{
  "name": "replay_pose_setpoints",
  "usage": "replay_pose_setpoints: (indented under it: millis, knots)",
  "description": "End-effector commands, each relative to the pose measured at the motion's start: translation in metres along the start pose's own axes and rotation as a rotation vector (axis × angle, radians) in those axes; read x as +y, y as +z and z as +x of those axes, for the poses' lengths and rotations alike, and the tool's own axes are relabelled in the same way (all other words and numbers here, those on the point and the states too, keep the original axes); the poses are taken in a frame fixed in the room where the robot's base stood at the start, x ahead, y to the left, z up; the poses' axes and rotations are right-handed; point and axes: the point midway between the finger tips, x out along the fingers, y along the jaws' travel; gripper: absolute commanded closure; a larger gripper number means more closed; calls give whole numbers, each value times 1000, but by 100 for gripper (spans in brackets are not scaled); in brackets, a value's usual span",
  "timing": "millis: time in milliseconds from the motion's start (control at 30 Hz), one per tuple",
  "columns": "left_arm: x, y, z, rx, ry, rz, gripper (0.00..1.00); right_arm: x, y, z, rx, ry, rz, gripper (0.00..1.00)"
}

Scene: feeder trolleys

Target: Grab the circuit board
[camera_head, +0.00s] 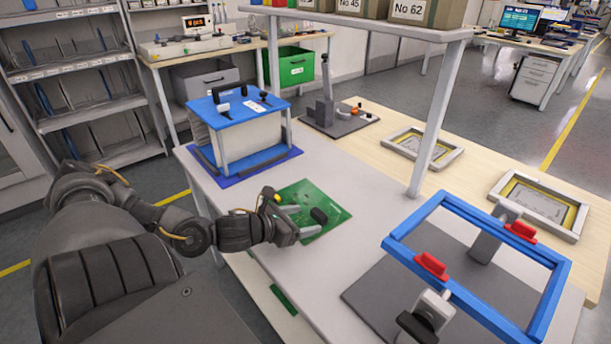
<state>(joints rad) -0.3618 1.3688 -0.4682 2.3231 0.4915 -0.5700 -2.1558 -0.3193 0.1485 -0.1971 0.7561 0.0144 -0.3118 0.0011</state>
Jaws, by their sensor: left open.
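The green circuit board (331,213) lies flat on the light grey table, with a black component on it. My left gripper (306,219) is open over the board's left part, its fingers pointing right towards the black component. The fingers and wrist hide part of the board's left side. I cannot tell whether the fingers touch the board. My right gripper is not in view.
A blue-topped fixture (236,107) stands behind the board on a blue mat. A blue frame with red clamps (400,249) stands at front right. A shelf post (431,130) rises behind the board. Yellow-grey frames (422,147) lie at back right.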

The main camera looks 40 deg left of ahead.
Motion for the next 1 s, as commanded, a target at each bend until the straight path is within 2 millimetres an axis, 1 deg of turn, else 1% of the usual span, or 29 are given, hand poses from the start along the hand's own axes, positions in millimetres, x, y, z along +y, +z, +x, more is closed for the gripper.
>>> replay_pose_setpoints:
  millis: [100, 267, 367, 467, 533, 600, 733, 833, 1000]
  knots:
    - [0, 1, 6, -2, 0, 0, 29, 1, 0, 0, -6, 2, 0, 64]
    - [0, 0, 8, 2, -1, 0, 29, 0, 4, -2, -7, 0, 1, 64]
    - [1, 2, 12, -2, 1, -1, 29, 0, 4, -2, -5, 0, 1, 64]
    - [2, 3, 23, -3, 1, -2, 29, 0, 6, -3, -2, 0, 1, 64]
    - [3, 4, 32, -4, 2, -2, 29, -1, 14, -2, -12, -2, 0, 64]
    - [4, 5, 41, -4, 2, -2, 29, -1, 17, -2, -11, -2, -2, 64]
    - [4, 3, 55, -2, 1, -2, 29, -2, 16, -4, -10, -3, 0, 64]
    - [4, 2, 59, 0, 0, -1, 29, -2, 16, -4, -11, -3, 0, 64]
    - [4, 2, 60, 1, 0, 0, 29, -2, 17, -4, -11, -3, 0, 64]
